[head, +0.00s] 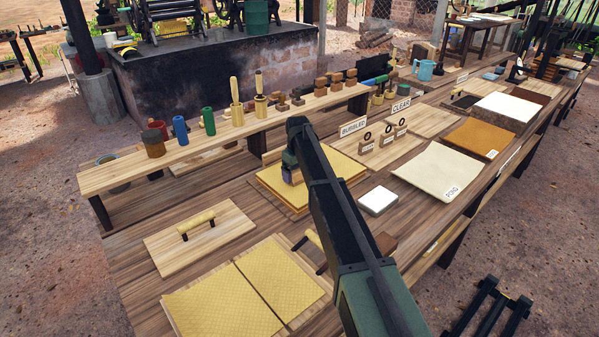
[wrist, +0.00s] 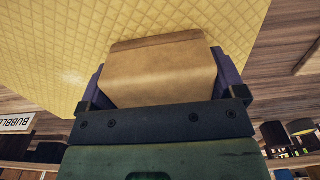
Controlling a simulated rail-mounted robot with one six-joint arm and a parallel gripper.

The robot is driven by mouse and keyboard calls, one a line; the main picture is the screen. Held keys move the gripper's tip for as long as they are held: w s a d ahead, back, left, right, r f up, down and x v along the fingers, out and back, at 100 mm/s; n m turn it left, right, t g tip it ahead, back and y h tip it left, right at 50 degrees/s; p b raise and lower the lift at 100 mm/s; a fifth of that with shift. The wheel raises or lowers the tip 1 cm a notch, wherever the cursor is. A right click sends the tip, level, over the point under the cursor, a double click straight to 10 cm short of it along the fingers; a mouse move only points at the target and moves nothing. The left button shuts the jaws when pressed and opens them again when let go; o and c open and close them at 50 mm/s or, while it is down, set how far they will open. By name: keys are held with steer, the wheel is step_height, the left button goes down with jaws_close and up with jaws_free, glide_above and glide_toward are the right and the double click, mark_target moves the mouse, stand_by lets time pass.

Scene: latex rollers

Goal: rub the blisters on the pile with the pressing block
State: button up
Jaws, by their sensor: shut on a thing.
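A pile of yellow latex sheets (head: 318,173) with a quilted pattern lies on the bench in the middle of the head view. It also fills the upper left of the wrist view (wrist: 50,60). My gripper (head: 291,175) is over the left part of the pile. In the wrist view my gripper (wrist: 166,85) is shut on a tan pressing block (wrist: 160,68), with a dark finger on each side. Whether the block touches the sheet I cannot tell. A small pale spot (wrist: 72,77), perhaps a blister, shows on the sheet; other blisters are not clear.
A "BUBBLED" sign (head: 353,127) and small wooden blocks stand just behind the pile. A raised shelf (head: 190,151) holds jars and tools. A handled board (head: 199,235), more yellow sheets (head: 222,302) and a white block (head: 378,200) lie around.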

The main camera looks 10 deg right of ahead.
steer(key=shift+r+p, duration=3)
steer(key=shift+r, duration=0.05)
step_height(320, 180, up, 3)
steer(key=p, duration=0.3)
steer(key=shift+r, duration=0.1)
steer(key=shift+d+f, duration=0.1)
steer(key=shift+f, duration=0.1)
